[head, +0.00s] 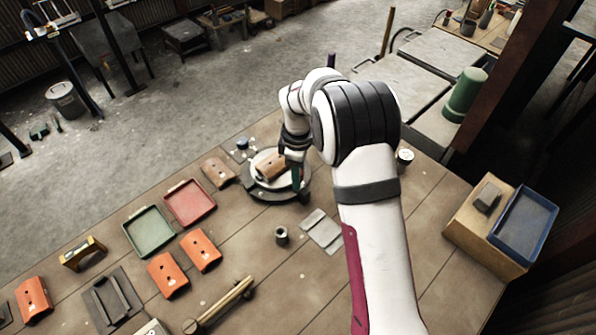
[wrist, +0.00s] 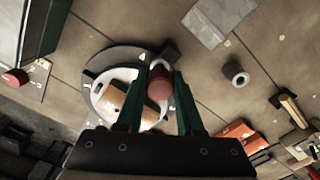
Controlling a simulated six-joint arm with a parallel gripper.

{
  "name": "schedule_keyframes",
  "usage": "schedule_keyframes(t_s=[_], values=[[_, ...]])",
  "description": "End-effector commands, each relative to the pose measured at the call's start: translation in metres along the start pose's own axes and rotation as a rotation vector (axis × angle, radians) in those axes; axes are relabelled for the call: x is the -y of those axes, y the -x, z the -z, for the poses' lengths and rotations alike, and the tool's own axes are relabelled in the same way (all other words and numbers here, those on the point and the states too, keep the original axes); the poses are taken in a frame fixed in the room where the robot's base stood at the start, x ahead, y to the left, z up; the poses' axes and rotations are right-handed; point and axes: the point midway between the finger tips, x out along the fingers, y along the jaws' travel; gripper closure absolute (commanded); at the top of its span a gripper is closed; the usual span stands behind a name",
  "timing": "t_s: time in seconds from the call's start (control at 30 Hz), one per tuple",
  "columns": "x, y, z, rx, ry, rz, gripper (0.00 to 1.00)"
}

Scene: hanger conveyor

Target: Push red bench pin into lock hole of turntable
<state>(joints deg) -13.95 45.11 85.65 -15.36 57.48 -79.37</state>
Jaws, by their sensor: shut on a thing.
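The turntable (head: 262,187) is a dark round base with a white plate, standing on the bench. An orange-brown block with holes (head: 270,165) lies on the plate. In the wrist view the turntable (wrist: 98,62) is below my gripper, partly hidden by the fingers. My gripper (wrist: 161,76) is shut on the red bench pin (wrist: 159,86), whose rounded red head shows between the green fingers. The gripper is over the turntable's edge, beside a dark block on its rim (wrist: 172,54). The pin's lower end and the lock hole are hidden. In the head view my gripper (head: 297,178) is at the turntable's right side.
A grey ring (head: 281,235) and flat grey plates (head: 322,229) are near the turntable. Red (head: 189,202) and green (head: 149,231) trays and several orange parts lie to the left. A wooden-handled tool (head: 222,304) lies in front. A blue tray (head: 524,226) is at the right.

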Motion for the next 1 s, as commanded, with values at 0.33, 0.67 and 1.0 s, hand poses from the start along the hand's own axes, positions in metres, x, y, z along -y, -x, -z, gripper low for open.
schedule_keyframes(t_s=[0.33,0.67,1.0], values=[[0.0,-0.007,0.0,0.0,-0.001,0.0,1.0],[0.0,-0.014,0.0,0.0,0.0,0.0,1.0],[0.0,-0.018,0.0,0.0,0.0,0.001,0.49]])
